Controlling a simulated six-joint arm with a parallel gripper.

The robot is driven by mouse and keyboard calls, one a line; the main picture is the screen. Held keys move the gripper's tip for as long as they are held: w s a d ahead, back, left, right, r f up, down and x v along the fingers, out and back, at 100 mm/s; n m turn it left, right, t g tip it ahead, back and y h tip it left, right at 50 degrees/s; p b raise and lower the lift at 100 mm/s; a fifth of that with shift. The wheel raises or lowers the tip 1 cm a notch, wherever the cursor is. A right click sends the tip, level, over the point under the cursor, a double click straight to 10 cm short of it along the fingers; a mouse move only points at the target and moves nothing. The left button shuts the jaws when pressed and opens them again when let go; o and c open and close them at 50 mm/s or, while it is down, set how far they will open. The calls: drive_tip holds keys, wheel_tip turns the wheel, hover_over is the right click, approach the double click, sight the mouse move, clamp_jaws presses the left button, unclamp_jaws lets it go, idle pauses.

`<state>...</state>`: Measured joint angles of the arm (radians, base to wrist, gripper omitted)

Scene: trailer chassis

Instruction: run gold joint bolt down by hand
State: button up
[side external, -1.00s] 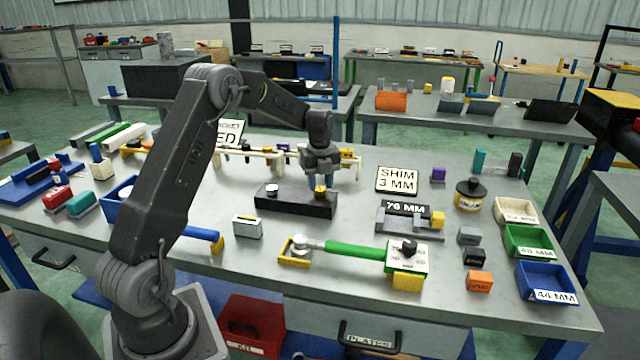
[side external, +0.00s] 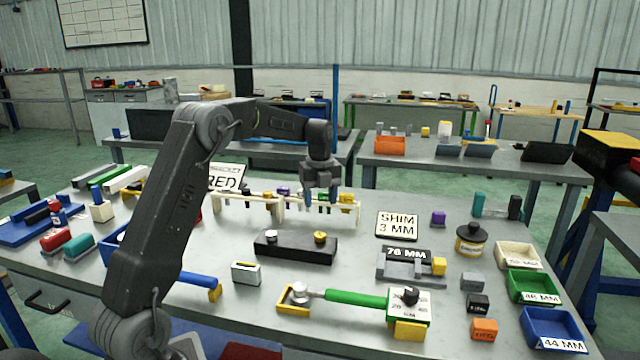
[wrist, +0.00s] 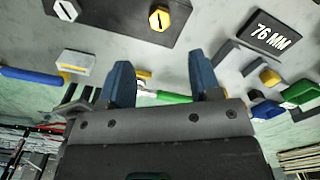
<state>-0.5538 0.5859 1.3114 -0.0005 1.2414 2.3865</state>
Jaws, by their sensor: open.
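The gold joint bolt (side external: 320,237) stands in the right end of a black block (side external: 290,248) on the bench. In the wrist view its gold hex head (wrist: 160,18) shows a dark slot mark. A silver-white bolt (side external: 271,234) sits at the block's left end, and also shows in the wrist view (wrist: 67,10). My gripper (side external: 321,201) is above the gold bolt, clear of it. In the wrist view its two blue fingers (wrist: 160,62) are apart with nothing held between them.
A cream rack (side external: 250,203) with several fasteners stands behind the block. The green-handled wrench (side external: 355,299) lies in front. A grey fixture (side external: 395,270) by the 76 MM sign (side external: 406,254) is to the right. Bins (side external: 550,330) line the right edge.

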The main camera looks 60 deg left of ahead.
drive_tip(key=shift+r, duration=2.3)
drive_tip(key=s+d+r+n+t, duration=0.1)
drive_tip(key=s+d+r+n, duration=0.35)
drive_tip(key=d, duration=0.45)
drive_tip(key=s+d+r+n+t, duration=0.25)
drive_tip(key=s+d+n, duration=0.35)
drive_tip(key=d, duration=0.3)
drive_tip(key=s+d+f+n+t, duration=0.1)
drive_tip(key=s+d+f+n, duration=0.1)
drive_tip(key=s+d+n, duration=0.3)
drive_tip(key=s+d+f+n+t, duration=0.1)
drive_tip(key=s+d+n, duration=0.3)
drive_tip(key=s, duration=0.6)
drive_tip(key=shift+s+d+f+n, duration=0.2)
drive_tip(key=shift+d+f+n, duration=0.15)
drive_tip(key=shift+f+n, duration=0.45)
